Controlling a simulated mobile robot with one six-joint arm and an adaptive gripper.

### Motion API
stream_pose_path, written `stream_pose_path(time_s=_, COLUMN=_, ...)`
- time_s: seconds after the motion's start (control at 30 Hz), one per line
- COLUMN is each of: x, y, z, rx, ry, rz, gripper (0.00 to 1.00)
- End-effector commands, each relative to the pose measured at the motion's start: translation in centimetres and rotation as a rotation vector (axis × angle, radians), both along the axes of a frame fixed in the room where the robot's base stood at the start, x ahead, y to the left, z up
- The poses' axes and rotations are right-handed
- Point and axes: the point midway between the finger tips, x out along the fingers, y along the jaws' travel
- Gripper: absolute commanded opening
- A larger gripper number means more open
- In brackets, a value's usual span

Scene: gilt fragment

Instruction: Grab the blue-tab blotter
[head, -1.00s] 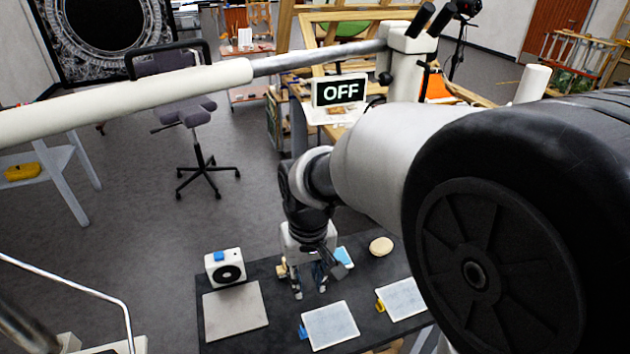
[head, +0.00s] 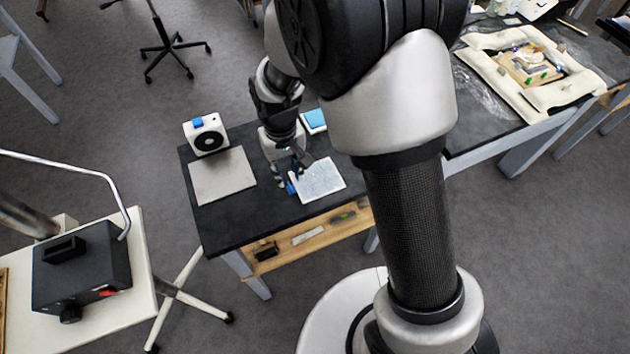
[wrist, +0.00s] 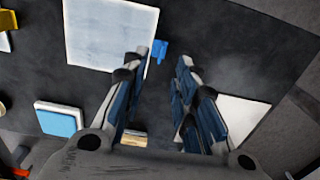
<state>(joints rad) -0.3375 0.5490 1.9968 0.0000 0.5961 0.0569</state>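The blue-tab blotter is a pale speckled square (head: 320,179) lying flat on the dark table, with its blue tab on its left edge. It also shows in the wrist view (wrist: 108,32), with the blue tab (wrist: 160,47) at its right edge. My gripper (wrist: 166,58) is open, its blue-lined fingers spread apart. The tab appears between the fingertips, near the left one; whether they touch cannot be told. In the head view my gripper (head: 284,176) is just left of the blotter, partly over the tab.
A light-blue pad (head: 314,119) lies behind the blotter. A yellow tab (wrist: 5,20) shows at the wrist view's left edge.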

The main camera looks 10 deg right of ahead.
Motion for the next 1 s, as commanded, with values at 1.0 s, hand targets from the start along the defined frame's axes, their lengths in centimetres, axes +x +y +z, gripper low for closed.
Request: stream_pose_path(time_s=1.0, x=-0.5, y=-0.2, z=-5.4, rx=0.0, ry=0.0, rz=0.0, gripper=0.09)
